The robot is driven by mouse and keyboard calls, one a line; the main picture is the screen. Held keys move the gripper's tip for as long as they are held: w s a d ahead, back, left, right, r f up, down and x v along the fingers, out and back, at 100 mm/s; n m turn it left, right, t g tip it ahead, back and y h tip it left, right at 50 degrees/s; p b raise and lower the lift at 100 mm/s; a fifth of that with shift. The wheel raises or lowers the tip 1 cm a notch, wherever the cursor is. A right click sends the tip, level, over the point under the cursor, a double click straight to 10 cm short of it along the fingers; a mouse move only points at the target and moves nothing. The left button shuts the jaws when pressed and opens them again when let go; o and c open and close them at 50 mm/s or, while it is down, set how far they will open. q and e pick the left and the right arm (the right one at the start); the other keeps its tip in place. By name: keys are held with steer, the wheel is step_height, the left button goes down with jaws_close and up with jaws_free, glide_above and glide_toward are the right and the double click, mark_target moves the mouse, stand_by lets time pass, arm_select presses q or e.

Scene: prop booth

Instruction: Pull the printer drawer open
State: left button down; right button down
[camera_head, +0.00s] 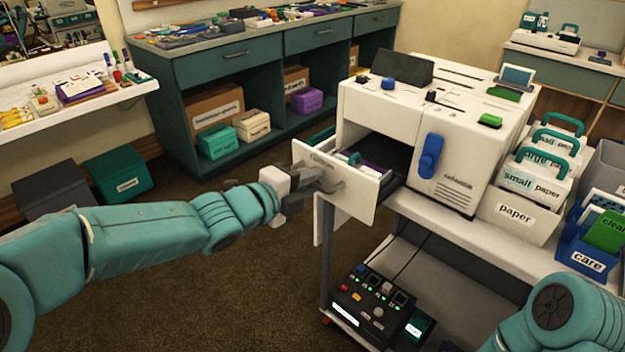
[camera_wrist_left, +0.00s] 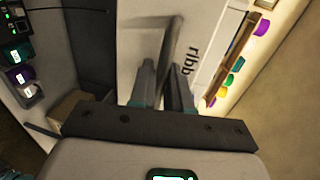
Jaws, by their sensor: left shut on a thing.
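The white printer (camera_head: 440,125) stands on a white cart at the right of the head view. Its drawer (camera_head: 350,200) sticks out to the left, pulled out, with coloured items inside. My left gripper (camera_head: 312,181) is at the drawer's front and shut on its bar handle (camera_wrist_left: 170,50). In the left wrist view the gripper fingers (camera_wrist_left: 165,88) close around the handle's lower end, against the white drawer front with printed letters. My right arm shows at the lower right of the head view; its gripper is out of frame.
A blue lever (camera_head: 430,157) is on the printer's front. Paper bins (camera_head: 515,220) and a blue care bin (camera_head: 585,245) stand to its right. A control box (camera_head: 375,305) sits on the cart's lower shelf. The floor left of the drawer is clear.

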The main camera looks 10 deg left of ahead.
arm_select(q)
steer(key=c, duration=1.3)
jaws_free()
steer(key=shift+s+a, duration=0.1)
steer(key=p+v, duration=0.3)
steer(key=v, duration=1.3)
steer(key=shift+s, duration=0.1)
